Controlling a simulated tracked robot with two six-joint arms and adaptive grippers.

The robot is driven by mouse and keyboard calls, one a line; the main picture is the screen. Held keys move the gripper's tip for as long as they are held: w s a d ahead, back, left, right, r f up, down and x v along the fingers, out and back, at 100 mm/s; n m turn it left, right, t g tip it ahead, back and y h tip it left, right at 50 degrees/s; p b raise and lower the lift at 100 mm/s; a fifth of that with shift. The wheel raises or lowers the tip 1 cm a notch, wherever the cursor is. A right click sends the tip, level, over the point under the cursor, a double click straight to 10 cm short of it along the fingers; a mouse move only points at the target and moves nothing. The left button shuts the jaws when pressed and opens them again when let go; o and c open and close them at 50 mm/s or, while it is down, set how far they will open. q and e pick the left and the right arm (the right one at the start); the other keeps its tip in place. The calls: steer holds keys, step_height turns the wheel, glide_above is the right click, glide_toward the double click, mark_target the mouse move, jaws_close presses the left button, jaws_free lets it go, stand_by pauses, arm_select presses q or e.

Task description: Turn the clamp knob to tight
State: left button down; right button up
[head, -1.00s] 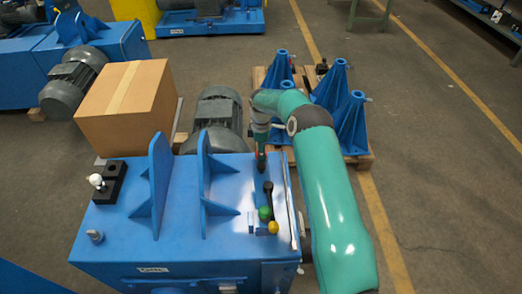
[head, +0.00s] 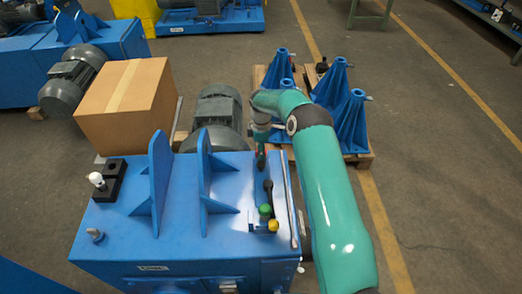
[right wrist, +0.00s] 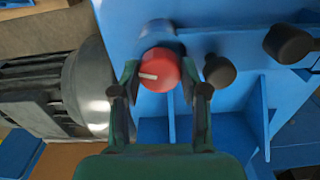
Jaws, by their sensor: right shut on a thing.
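The clamp knob is a red round knob (right wrist: 159,70) with a white pointer line, on the blue machine (right wrist: 190,18). In the right wrist view the line points left and slightly down in the picture. My right gripper (right wrist: 160,78) has one finger on each side of the knob and is shut on it. In the head view the right gripper (head: 261,160) is at the far right part of the blue machine top (head: 140,225), and the knob is hidden there. Any tight marking cannot be made out. My left gripper is not in view.
A grey motor (head: 218,108), a cardboard box (head: 125,100) and blue cone stands (head: 350,120) are behind.

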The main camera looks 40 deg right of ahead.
steer(key=m+b, duration=0.2)
steer(key=m, duration=0.1)
steer(key=shift+f, duration=0.15)
steer(key=m+b, duration=0.2)
steer(key=shift+m, duration=0.4)
steer(key=m+b, duration=0.1)
steer(key=m, duration=0.2)
steer(key=shift+m, duration=0.3)
steer(key=m+b, duration=0.1)
steer(key=m, duration=0.3)
steer(key=m+b, duration=0.1)
steer(key=m, duration=0.4)
steer(key=shift+r, duration=0.2)
steer(key=m, duration=0.4)
steer(key=shift+m, duration=0.3)
steer(key=m+b, duration=0.1)
steer(key=m, duration=0.3)
steer(key=shift+m, duration=0.3)
steer(key=m, duration=0.4)
steer(key=shift+w+m, duration=0.1)
steer(key=shift+m, duration=0.3)
